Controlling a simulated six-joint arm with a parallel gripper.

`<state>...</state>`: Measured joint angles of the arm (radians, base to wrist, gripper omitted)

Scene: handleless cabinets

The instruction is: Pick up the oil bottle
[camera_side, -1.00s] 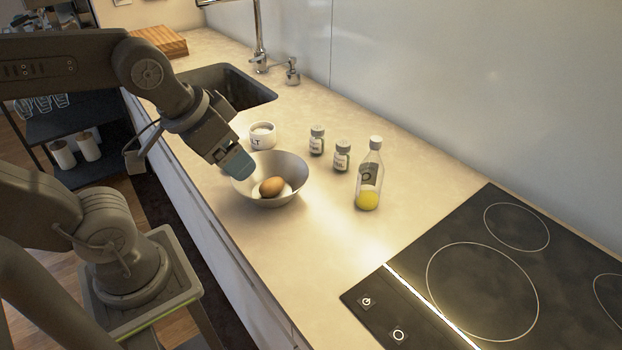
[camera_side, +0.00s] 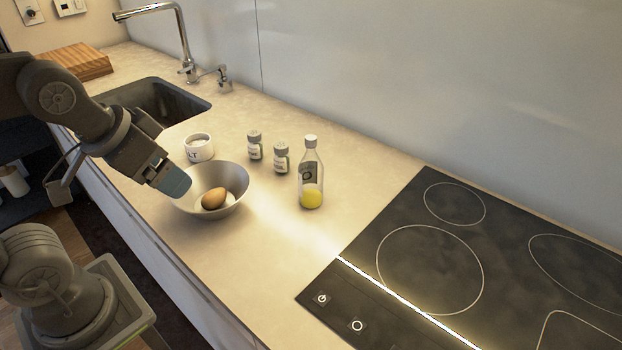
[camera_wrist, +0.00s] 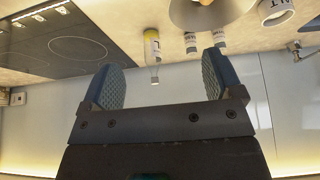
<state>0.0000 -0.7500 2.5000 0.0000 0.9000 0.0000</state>
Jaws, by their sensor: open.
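The oil bottle (camera_side: 311,176) is clear glass with a white cap and yellow oil at the bottom. It stands upright on the counter, right of the two small spice jars and left of the cooktop. In the wrist view the bottle (camera_wrist: 152,48) appears upside down, beyond the gap between my fingers. My gripper (camera_side: 172,183) is at the left rim of the metal bowl, apart from the bottle; whether it touches the bowl I cannot tell. In the wrist view my gripper (camera_wrist: 163,85) is open with nothing between its fingers.
The cooktop (camera_side: 515,245) is right; the sink (camera_side: 155,101) is back left. Counter before the bottle is clear.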

